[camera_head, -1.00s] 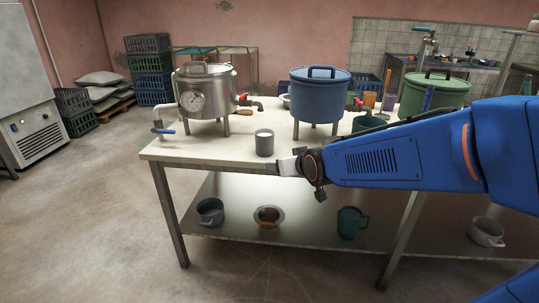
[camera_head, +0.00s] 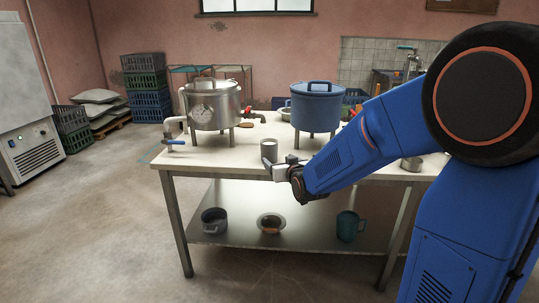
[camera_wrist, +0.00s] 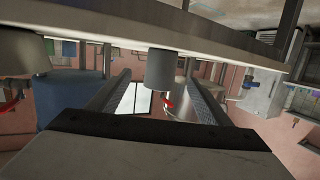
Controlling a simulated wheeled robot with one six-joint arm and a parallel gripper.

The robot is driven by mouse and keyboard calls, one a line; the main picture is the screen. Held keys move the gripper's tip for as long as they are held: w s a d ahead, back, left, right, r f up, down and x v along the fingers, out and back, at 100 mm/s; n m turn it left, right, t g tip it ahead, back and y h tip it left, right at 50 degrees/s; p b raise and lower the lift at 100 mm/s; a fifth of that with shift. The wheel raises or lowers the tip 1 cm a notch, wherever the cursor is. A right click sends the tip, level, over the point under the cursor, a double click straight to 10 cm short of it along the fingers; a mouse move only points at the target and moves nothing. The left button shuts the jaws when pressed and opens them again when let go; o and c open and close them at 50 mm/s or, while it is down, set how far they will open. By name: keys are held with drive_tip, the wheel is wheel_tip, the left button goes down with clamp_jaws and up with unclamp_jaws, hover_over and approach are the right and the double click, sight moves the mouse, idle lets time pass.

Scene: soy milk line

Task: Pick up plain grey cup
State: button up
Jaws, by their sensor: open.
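The plain grey cup (camera_head: 269,150) stands upright near the front edge of the white-topped table (camera_head: 215,157). My gripper (camera_head: 279,168) is open at the table's front edge, just in front of and slightly right of the cup. In the wrist view, which appears upside down, the grey cup (camera_wrist: 160,70) shows between the two open fingers, near their tips. I cannot tell whether it is between the fingers or just beyond them. I see no contact.
A steel pot with a gauge (camera_head: 213,112) stands behind the cup at left, a blue pot (camera_head: 317,107) behind it at right. A small metal vessel (camera_head: 411,164) is further right. The lower shelf holds a dark pot (camera_head: 214,221), a bowl (camera_head: 271,223) and a teal mug (camera_head: 347,226).

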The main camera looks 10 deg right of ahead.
sight(269, 153)
drive_tip(key=shift+x, duration=5.95)
drive_tip(key=shift+a, duration=0.15)
drive_tip(key=c, duration=1.3)
